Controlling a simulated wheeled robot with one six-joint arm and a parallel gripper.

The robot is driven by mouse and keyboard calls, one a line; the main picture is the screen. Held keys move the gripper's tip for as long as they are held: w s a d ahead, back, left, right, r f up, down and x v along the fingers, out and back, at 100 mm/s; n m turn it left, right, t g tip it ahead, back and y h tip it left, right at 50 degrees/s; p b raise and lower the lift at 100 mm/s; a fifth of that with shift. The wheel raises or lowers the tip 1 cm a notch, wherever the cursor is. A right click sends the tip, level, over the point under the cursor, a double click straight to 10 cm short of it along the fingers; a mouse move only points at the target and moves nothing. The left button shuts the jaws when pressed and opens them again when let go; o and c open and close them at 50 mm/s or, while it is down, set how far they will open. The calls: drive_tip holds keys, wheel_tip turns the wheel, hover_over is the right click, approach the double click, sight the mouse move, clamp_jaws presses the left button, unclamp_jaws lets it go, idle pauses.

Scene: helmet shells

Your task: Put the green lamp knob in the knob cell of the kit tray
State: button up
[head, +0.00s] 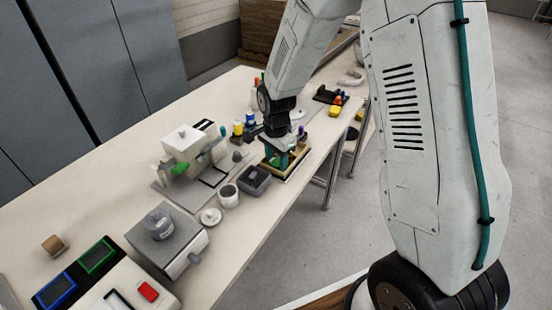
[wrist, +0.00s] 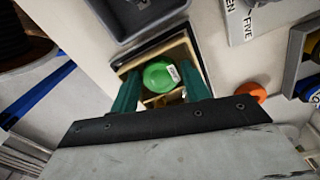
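The green lamp knob (wrist: 158,75) is a round green piece with a small white label. In the wrist view it sits between my two teal fingers, with a visible gap on each side, over the kit tray. The kit tray (wrist: 152,51) has tan walls, a dark outer edge and small inner cells. The knob appears to be inside the tray, but its exact seating is partly hidden. My gripper (wrist: 161,83) is open, with its fingers reaching down at the tray. In the head view my gripper (head: 278,157) is over the tray (head: 290,176), and the knob is hidden.
A dark grey bin (head: 256,183) stands beside the tray, near a white cup (head: 228,196). A grey-white machine (head: 190,150) with a green part stands farther left. An orange round piece (wrist: 250,92) lies right of the tray. The table's front edge is close.

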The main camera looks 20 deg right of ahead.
drive_tip(key=s+d+r+n, duration=0.1)
drive_tip(key=s+r, duration=0.2)
drive_tip(key=r, duration=0.6)
drive_tip(key=s+r+n, duration=0.2)
drive_tip(key=s+r, duration=0.1)
drive_tip(key=r, duration=0.7)
drive_tip(key=s+r+n, duration=0.2)
drive_tip(key=s+n, duration=0.1)
drive_tip(key=s, duration=0.5)
drive_tip(key=s+d+r+n, duration=0.1)
drive_tip(key=s+n, duration=0.3)
drive_tip(key=s, duration=0.4)
drive_tip(key=s+d+r+n+t, duration=0.1)
drive_tip(key=s+r+n, duration=0.2)
drive_tip(key=s, duration=0.5)
drive_tip(key=shift+r+n, duration=0.3)
drive_tip(key=shift+n, duration=0.1)
drive_tip(key=shift+d, duration=0.1)
